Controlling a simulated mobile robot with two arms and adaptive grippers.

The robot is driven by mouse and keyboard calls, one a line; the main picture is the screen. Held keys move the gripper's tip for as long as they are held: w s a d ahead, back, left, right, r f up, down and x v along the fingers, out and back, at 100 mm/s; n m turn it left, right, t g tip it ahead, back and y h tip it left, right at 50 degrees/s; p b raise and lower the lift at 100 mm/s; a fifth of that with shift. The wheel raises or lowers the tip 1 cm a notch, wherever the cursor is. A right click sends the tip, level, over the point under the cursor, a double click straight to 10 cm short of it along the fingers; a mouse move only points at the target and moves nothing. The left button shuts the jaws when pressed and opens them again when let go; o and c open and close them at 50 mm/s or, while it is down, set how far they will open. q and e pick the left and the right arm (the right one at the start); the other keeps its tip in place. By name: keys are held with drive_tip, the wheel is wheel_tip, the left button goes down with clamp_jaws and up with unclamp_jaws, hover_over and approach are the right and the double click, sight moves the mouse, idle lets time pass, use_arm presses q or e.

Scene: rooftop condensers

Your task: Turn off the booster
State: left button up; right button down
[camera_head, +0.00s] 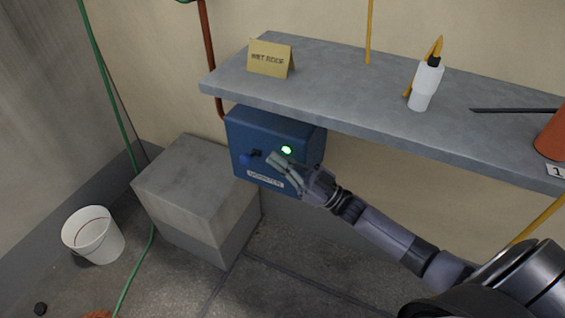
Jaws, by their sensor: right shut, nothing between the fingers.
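The booster is a blue box (240,128) fixed under the grey shelf, with a lit green lamp (286,150) on its front. A dark blue knob or switch (248,157) sits on the left of its front face. A pale label (265,179) is at the bottom; its lettering is too small to read surely. My right gripper (272,160) is shut and empty in front of the box, its fingertips just right of the knob and below the lamp. Whether the fingers touch the box or knob, I cannot tell. My left gripper is not in view.
The grey shelf (340,85) overhangs the box and carries a folded yellow sign (270,59), a white bottle (427,84) and an orange object (553,135). A concrete block (190,185) stands below left. A white bucket (94,236) and green hose (137,268) are on the floor.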

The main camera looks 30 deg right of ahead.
sight(256, 154)
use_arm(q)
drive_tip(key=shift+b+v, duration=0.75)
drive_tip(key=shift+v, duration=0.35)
use_arm(e)
drive_tip(key=w+a, duration=0.2)
drive_tip(key=w, duration=0.1)
drive_tip(key=w+a+f, duration=0.1)
drive_tip(key=w+a, duration=0.1)
